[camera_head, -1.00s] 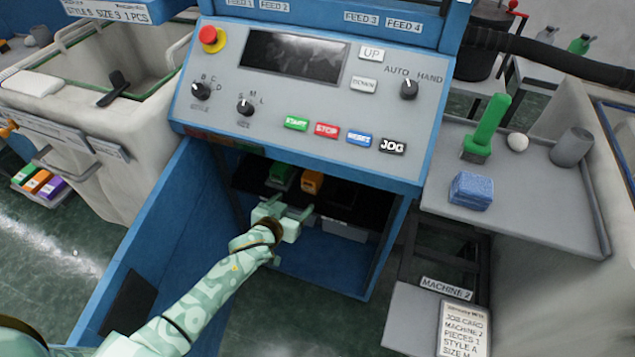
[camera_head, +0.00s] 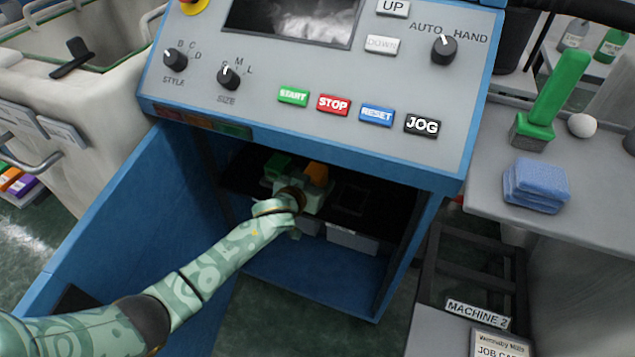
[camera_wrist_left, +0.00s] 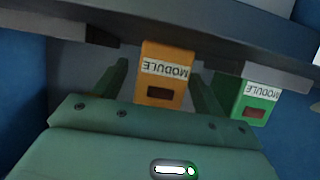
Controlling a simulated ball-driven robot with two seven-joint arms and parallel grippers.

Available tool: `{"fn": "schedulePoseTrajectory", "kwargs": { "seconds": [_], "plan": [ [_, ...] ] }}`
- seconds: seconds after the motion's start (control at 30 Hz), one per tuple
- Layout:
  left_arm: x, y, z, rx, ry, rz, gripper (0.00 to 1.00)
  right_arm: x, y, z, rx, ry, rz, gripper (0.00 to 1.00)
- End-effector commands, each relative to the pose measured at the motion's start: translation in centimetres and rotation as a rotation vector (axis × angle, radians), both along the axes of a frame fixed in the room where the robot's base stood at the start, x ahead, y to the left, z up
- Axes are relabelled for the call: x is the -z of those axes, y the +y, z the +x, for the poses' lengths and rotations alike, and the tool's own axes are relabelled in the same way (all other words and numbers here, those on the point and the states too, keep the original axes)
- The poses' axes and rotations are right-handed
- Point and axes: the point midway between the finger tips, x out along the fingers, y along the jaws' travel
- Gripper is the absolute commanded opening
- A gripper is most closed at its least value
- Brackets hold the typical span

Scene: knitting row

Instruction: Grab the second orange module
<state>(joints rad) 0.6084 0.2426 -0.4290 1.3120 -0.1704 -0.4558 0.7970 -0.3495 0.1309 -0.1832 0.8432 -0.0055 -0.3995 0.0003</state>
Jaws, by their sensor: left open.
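An orange module (camera_head: 316,173) sits on the dark shelf inside the open blue cabinet under the control panel. My left gripper (camera_head: 303,191) is inside the cabinet, right in front of it and partly covering it. In the left wrist view, the orange module (camera_wrist_left: 163,75) carries an upside-down MODULE label and stands between the two open fingers of my left gripper (camera_wrist_left: 160,80). I cannot tell if either finger touches it. A green module (camera_wrist_left: 258,98) stands to its right there; in the head view the green module (camera_head: 279,164) is on the left. My right gripper is not in view.
The blue cabinet door (camera_head: 115,215) stands open on the left. The control panel (camera_head: 300,70) overhangs the opening. Orange and purple blocks (camera_head: 14,182) lie in a tray at far left. A side table (camera_head: 480,185) holds a blue cloth (camera_head: 536,187) and green brush (camera_head: 553,98).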

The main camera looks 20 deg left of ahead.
Motion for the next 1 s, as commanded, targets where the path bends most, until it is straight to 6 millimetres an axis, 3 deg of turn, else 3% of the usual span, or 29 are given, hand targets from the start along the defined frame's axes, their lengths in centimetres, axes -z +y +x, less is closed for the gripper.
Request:
{"fn": "schedulePoseTrajectory", "kwargs": {
  "seconds": [0.23,0.4,0.73,1.0],
  "plan": [
    [-0.2,0.0,0.2,-0.001,-0.002,0.001,0.68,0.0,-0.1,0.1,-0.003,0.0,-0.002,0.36],
    [-0.2,0.0,0.2,-0.001,-0.001,0.001,0.21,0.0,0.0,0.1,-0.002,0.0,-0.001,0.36],
    [-0.9,0.0,0.2,-0.001,-0.004,0.001,0.2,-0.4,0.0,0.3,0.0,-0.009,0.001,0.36],
    [-7.2,0.0,0.2,-0.001,-0.013,0.0,0.2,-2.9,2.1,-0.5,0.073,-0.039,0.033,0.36]
  ]
}}
